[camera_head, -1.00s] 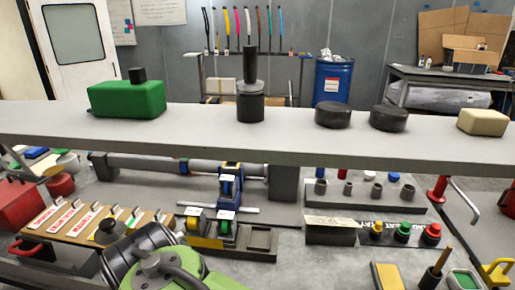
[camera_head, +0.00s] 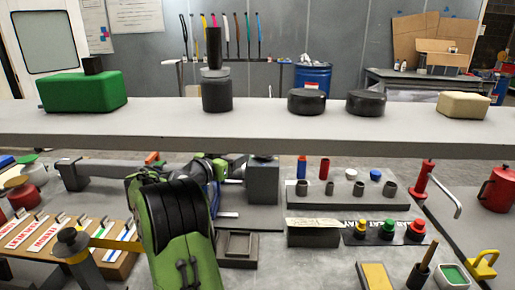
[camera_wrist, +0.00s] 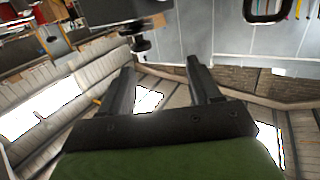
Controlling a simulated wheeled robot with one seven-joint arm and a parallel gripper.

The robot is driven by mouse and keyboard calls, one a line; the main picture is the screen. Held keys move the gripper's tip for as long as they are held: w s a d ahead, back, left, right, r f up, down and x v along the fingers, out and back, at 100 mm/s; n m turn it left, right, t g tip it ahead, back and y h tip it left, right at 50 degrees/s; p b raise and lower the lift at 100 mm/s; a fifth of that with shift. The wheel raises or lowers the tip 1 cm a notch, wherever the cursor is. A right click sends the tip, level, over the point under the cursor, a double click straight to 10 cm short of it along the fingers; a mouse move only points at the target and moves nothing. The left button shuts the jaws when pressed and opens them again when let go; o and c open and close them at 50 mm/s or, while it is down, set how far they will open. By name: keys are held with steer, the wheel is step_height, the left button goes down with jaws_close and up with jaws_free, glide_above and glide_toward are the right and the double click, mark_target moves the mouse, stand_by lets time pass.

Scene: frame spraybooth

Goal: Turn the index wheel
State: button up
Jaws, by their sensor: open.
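I cannot single out the index wheel for certain. In the head view my green and black arm covers the middle of the bench, including most of a blue fixture (camera_head: 214,197). A grey tube (camera_head: 108,172) runs leftward from behind my arm, and a dark grey block (camera_head: 262,183) stands to its right. In the wrist view my gripper (camera_wrist: 164,78) has its two dark fingers spread with nothing between them. A small dark round part (camera_wrist: 141,45) shows beyond the fingers, apart from them; whether it is the wheel I cannot tell. My fingers are not clear in the head view.
A long grey shelf (camera_head: 350,130) crosses above the bench, bearing a green block (camera_head: 84,93), a black cylinder (camera_head: 217,93) and black pucks (camera_head: 307,101). A labelled rack (camera_head: 45,235) lies left. A socket tray (camera_head: 345,199) and a red-handled crank (camera_head: 424,178) are right.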

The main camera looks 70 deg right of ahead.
steer(key=s+d, duration=0.2)
steer(key=d, duration=0.1)
steer(key=s+d+g, duration=0.1)
steer(key=s+d, duration=0.1)
steer(key=d, duration=0.1)
steer(key=s+d+m+g+p, duration=0.1)
steer(key=s+d, duration=0.1)
steer(key=shift+d+f, duration=0.15)
steer(key=shift+d, duration=0.25)
steer(key=shift+c, duration=0.4)
steer(key=c, duration=0.9)
steer(key=shift+c, duration=0.2)
steer(key=shift+s+a+n+t+h+b, duration=0.15)
steer(key=shift+n+t+h+b, duration=0.2)
steer(key=shift+t+b, duration=0.25)
